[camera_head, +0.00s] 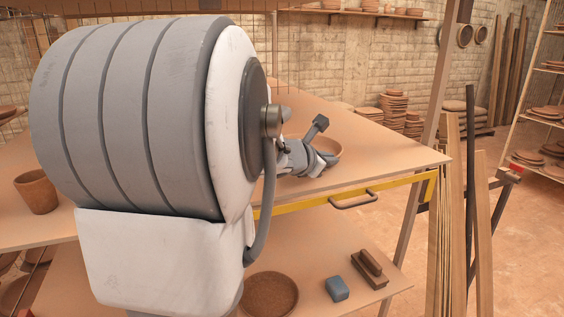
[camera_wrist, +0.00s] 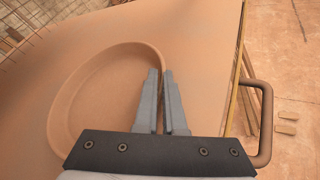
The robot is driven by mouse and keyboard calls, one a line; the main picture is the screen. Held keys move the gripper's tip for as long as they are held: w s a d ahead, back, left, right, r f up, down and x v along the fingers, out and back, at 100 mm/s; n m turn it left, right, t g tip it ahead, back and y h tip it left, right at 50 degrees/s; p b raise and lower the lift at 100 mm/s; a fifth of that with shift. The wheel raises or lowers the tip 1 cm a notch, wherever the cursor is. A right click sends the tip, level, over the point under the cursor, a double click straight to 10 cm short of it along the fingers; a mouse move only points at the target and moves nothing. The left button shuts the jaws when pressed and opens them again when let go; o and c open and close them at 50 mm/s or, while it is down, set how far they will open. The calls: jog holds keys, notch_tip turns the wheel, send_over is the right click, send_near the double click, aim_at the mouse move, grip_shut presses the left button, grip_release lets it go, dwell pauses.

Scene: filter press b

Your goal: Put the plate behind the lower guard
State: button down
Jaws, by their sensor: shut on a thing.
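A round, shallow terracotta plate (camera_wrist: 105,92) with a raised rim lies left of my fingers in the wrist view. In the head view only part of the plate (camera_head: 330,146) shows behind my gripper, over the upper tabletop. My gripper (camera_wrist: 161,75) is shut on the plate's near right rim, with the fingers almost together. Whether the plate touches the tabletop is unclear. A yellow guard bar (camera_head: 310,199) with a grey handle runs along the tabletop's front edge. The handle (camera_wrist: 267,125) also shows at right in the wrist view. No second guard is seen.
The upper tabletop (camera_head: 400,150) is mostly clear, with a brown pot (camera_head: 37,191) at left. On the lower shelf are a round brown dish (camera_head: 270,294), a blue-grey block (camera_head: 337,289) and a wooden block (camera_head: 370,270). My arm hides much of the left. Upright planks (camera_head: 484,220) stand at right.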

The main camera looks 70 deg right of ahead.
jog(key=shift+s+r, duration=0.15)
jog(key=shift+f, duration=0.2)
jog(key=c, duration=1)
grip_release()
jog(key=shift+r, duration=0.1)
